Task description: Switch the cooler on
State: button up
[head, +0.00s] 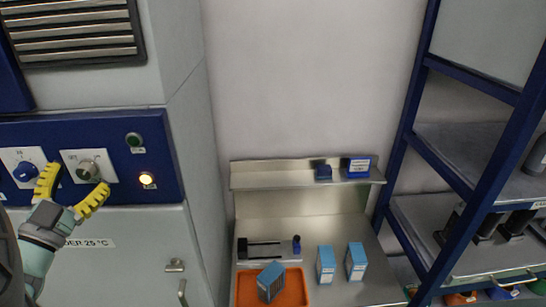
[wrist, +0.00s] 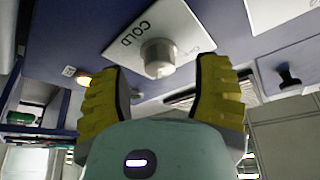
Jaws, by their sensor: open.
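The cooler's front has a dark blue control panel (head: 110,130). A metal rotary knob (head: 88,170) sits on a white plate there; in the wrist view the knob (wrist: 158,57) stands out from a plate marked COLD. Its pointer setting is too small to tell. My gripper (head: 76,178) is open in front of this knob, its yellow fingers on either side. In the wrist view the knob lies between and beyond the fingertips (wrist: 162,66), with no clear contact. An amber lamp (head: 147,180) glows right of the knob.
A second knob (head: 25,172) is on a plate to the left. A door with a handle (head: 182,290) is below. A bench with an orange tray (head: 300,302) and blue boxes (head: 326,265) stands right; a rack (head: 455,175) is beyond.

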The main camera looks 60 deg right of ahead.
jog(key=v, duration=1)
jog(key=shift+a, duration=0.25)
jog(key=shift+s+r, duration=0.1)
jog(key=shift+s, duration=0.05)
